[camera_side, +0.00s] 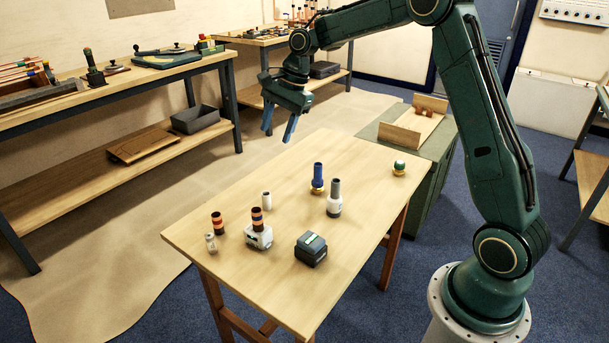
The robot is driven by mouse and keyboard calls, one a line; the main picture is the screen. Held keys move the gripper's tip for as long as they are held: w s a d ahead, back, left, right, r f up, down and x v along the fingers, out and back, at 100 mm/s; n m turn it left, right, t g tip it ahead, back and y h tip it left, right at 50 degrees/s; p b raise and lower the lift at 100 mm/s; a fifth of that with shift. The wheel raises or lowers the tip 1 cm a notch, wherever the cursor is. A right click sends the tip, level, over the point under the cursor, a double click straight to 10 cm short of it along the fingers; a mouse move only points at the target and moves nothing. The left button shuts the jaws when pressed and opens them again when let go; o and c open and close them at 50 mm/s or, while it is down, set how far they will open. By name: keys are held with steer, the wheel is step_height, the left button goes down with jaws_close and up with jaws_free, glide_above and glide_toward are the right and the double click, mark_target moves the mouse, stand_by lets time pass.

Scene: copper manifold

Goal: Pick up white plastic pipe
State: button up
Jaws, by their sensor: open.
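A small white upright cylinder (266,200), which looks like the white plastic pipe, stands on the wooden table (375,160) left of its middle. My gripper (278,126) is open, with its two blue fingers apart and pointing down. It is empty, in the air around the table's far left edge, well above and behind the white cylinder. Nothing is between the fingers. Another small whitish fitting (210,242) stands near the table's left corner; its exact kind is too small to tell.
Near the cylinder stand a dark striped piece (217,223) and a white block with a striped piece in it (259,235). A dark box (311,249), a blue piece on a brass base (318,178), a grey-topped white fitting (334,203) and a green-topped piece (399,168) stand farther right.

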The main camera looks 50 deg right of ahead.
mark_target(267, 195)
steer(key=w+d+f+m, duration=0.2)
steer(key=d+f+m, duration=0.1)
steer(key=f, duration=0.3)
steer(key=w+d+f+m+y, duration=0.1)
steer(key=w+d+f+m, duration=0.2)
steer(key=f, duration=0.4)
steer(key=shift+w+d+f+g, duration=0.25)
steer(key=shift+w+f+g, duration=0.05)
steer(key=shift+g, duration=0.1)
steer(key=shift+f, duration=0.1)
steer(key=x, duration=0.7)
steer(key=shift+a+f, duration=0.2)
steer(key=shift+f, duration=0.15)
steer(key=shift+w+a+f, duration=0.1)
steer(key=shift+w+f, duration=0.05)
steer(key=shift+f, duration=0.15)
steer(key=shift+x, duration=2.6)
